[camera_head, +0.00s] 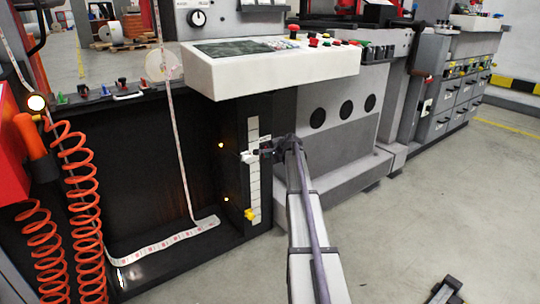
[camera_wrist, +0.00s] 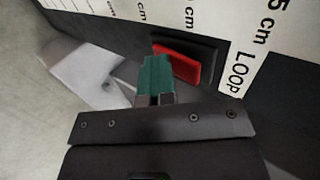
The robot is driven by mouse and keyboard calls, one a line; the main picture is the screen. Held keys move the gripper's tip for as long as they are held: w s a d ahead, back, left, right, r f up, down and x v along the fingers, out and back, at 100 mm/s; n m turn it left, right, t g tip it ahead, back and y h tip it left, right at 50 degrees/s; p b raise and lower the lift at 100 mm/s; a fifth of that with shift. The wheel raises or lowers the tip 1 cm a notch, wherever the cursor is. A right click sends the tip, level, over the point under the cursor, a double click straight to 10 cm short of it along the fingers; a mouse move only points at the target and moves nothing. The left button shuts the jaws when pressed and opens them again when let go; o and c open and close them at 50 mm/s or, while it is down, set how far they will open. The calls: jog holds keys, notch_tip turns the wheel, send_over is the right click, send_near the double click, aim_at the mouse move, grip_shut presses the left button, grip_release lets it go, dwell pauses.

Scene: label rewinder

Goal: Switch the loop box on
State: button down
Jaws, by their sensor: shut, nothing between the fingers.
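The loop box (camera_head: 120,190) is a dark, open-fronted box at the left of the head view, with a white paper web hanging in a loop inside. A white scale strip (camera_head: 254,185) runs down its right side. In the wrist view, a red rocker switch (camera_wrist: 180,64) sits in a black frame beside the strip's "LOOP" lettering (camera_wrist: 235,72). My gripper (camera_wrist: 157,72) is shut and empty, its teal fingertips overlapping the switch's left end. I cannot tell whether they touch it. In the head view my gripper (camera_head: 265,149) hides the switch.
A pale bracket-like part (camera_wrist: 85,72) lies left of my fingertips in the wrist view. A yellow knob (camera_head: 250,215) is low on the strip. A white control panel (camera_head: 275,70) juts out above. Orange coiled hoses (camera_head: 82,205) hang at left. The floor at right is mostly clear.

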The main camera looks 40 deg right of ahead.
jog(key=shift+w+r+p, duration=0.15)
jog(key=shift+r+p, duration=0.35)
jog(key=shift+r, duration=0.3)
jog(key=s+f+p+v, duration=0.1)
jog(key=p+v, duration=0.5)
jog(key=v, duration=0.7)
jog(key=shift+s+f+p, duration=0.15)
jog(key=shift+s+p, duration=0.15)
jog(key=shift+s, duration=0.1)
